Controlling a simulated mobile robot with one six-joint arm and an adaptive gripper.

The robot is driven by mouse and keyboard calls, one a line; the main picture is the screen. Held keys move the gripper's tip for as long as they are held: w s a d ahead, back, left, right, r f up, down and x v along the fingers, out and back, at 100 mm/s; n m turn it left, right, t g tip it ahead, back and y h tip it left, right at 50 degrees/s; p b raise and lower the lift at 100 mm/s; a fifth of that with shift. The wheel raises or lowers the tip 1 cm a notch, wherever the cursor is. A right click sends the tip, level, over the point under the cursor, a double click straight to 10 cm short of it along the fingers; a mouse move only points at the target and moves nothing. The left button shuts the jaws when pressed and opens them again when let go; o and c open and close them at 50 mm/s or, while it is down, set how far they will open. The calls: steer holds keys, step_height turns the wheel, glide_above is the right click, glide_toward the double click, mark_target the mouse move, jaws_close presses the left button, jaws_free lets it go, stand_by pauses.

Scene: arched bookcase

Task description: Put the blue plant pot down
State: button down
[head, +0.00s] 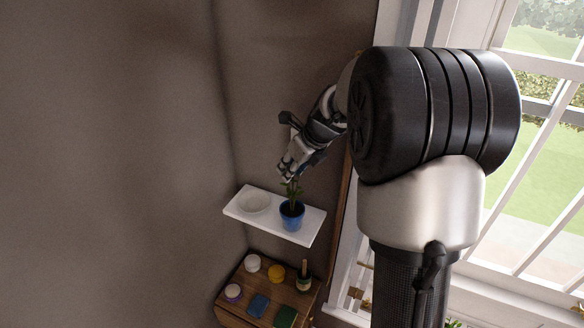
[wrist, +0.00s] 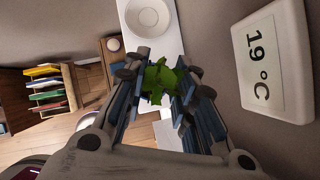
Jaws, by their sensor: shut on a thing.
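The blue plant pot (head: 292,217) holds a small green plant and looks upright over the right half of a small white wall shelf (head: 253,212). I cannot tell whether its base touches the shelf. My gripper (head: 288,174) comes down from above and is shut on the plant of the pot. In the wrist view the green leaves (wrist: 160,82) sit between the two fingers of my gripper (wrist: 158,90); the blue pot itself is hidden there.
A white round bowl (head: 254,201) occupies the shelf's left half. Below is a wooden cabinet (head: 237,306) with several small jars and flat items on top. A window (head: 545,150) is at the right. In the wrist view, a white 19 °C display (wrist: 272,62) is close at the right.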

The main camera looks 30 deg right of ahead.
steer(key=c, duration=1.3)
jaws_free()
steer(key=shift+f, duration=0.1)
steer(key=v, duration=1.2)
steer(key=s+a+r+n+g, duration=0.1)
steer(key=s+a+r+n, duration=0.1)
steer(key=s+a+n, duration=1.1)
steer(key=s+a+f+n, duration=0.1)
steer(key=s+n, duration=0.3)
steer(key=n, duration=0.2)
steer(key=s+a+f+n+h, duration=0.1)
steer(key=s+f+n, duration=0.1)
steer(key=s+n, duration=0.3)
steer(key=s+a+f+n, duration=0.1)
steer(key=s+n, duration=0.3)
steer(key=n, duration=0.5)
steer(key=shift+s+a+f+h+p, duration=0.1)
steer(key=shift+s+f+h+p, duration=0.1)
steer(key=shift+f, duration=0.15)
steer(key=shift+s+a+f+h+p, duration=0.1)
steer(key=shift+s+a+f+p, duration=0.1)
steer(key=shift+f, duration=0.15)
